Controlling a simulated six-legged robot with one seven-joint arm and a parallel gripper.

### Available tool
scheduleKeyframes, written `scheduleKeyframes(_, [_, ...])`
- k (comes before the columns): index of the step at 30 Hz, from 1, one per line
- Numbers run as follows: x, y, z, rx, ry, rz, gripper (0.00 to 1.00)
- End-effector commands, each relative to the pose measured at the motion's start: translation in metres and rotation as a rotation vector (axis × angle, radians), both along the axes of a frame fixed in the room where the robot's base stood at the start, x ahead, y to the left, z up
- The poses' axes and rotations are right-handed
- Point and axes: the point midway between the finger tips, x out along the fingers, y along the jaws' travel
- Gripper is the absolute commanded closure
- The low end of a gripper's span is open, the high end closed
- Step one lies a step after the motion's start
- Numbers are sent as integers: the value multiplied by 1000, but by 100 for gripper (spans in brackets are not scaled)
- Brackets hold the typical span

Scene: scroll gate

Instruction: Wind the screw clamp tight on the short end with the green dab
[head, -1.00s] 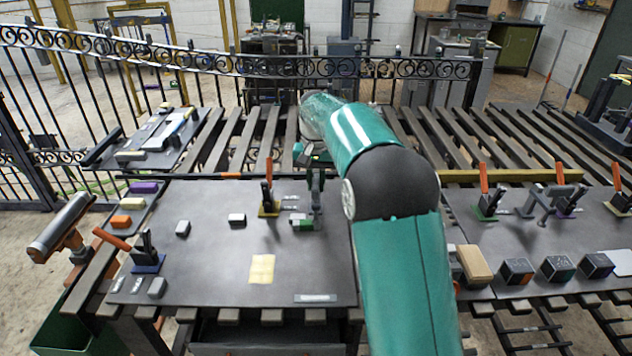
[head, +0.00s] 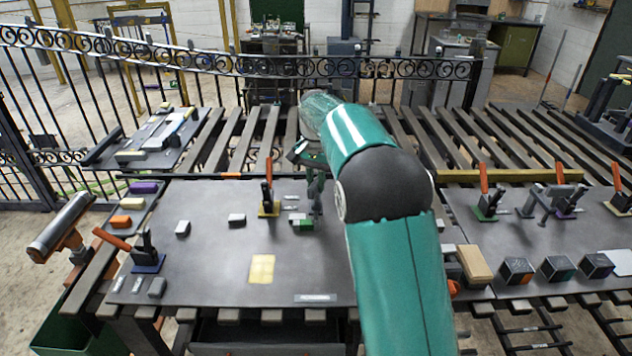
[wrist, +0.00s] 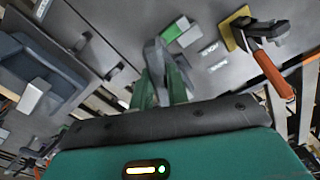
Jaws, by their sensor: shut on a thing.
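The green-dabbed short end (head: 303,225), a small block with a bright green face, lies on the dark board right of the orange-handled clamp. It also shows in the wrist view (wrist: 175,29). My gripper (head: 315,182) is above and just behind it, pointing down. In the wrist view its green fingers (wrist: 166,82) are shut around a grey part, seemingly the screw clamp (wrist: 154,54). The clamp's lower part is beside the block. I cannot tell whether it touches the block or how tight its screw is.
An orange-handled clamp on a yellow base (head: 268,200) stands close on the left. Another on a blue base (head: 147,255) is at front left. Small grey blocks (head: 237,220) and a yellow note (head: 262,268) lie on the board.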

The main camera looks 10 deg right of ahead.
Motion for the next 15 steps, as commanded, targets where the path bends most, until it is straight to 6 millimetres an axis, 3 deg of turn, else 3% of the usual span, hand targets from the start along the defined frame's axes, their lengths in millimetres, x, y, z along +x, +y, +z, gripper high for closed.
scheduleKeyframes(2, [1,0,3,0,-5,0,100])
scheduleKeyframes(3, [1,0,3,-1,-6,0,78])
scheduleKeyframes(6, [1,0,2,0,-5,1,62])
scheduleKeyframes(15, [0,0,3,0,-2,1,62])
